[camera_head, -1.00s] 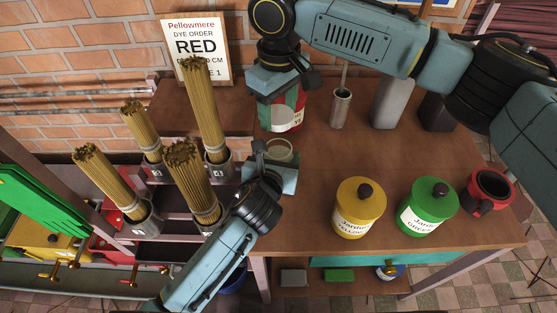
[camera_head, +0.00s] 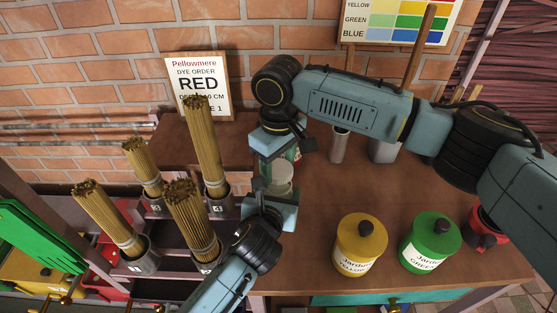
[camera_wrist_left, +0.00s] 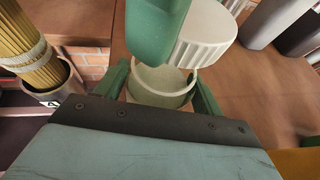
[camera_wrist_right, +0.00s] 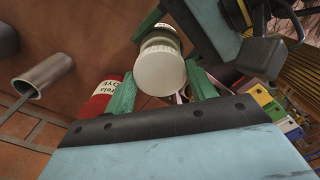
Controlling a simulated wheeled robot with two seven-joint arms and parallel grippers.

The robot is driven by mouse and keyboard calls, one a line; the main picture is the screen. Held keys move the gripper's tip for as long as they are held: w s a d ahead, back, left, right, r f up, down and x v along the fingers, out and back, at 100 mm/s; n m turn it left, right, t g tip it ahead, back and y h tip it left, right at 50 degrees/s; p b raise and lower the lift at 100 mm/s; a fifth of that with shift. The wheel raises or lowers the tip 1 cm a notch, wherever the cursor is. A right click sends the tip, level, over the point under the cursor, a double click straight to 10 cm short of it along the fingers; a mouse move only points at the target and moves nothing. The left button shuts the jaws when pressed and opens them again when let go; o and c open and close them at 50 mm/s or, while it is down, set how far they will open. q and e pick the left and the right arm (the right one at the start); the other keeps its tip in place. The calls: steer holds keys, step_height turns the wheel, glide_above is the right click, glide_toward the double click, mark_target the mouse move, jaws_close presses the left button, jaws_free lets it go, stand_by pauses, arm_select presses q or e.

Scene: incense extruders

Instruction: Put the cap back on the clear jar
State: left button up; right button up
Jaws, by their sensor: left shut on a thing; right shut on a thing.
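My left gripper (camera_wrist_left: 162,88) is shut on the clear jar (camera_wrist_left: 163,88), which stands upright with its mouth open at the top. My right gripper (camera_wrist_right: 160,75) is shut on the white ribbed cap (camera_wrist_right: 160,70). In the left wrist view the cap (camera_wrist_left: 207,36) is above the jar's rim, tilted and off to the right. I cannot tell whether they touch. In the head view the two grippers, left (camera_head: 270,200) and right (camera_head: 277,155), are close together, one above the other, and partly hide the jar (camera_head: 280,178).
A red dye jar (camera_wrist_right: 100,100) stands just behind. Several incense bundles (camera_head: 180,210) stand in metal cups at the left. A metal tube (camera_head: 339,145) stands behind.

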mark_target(278, 169)
steer(key=shift+f, duration=0.9)
steer(key=shift+f, duration=0.6)
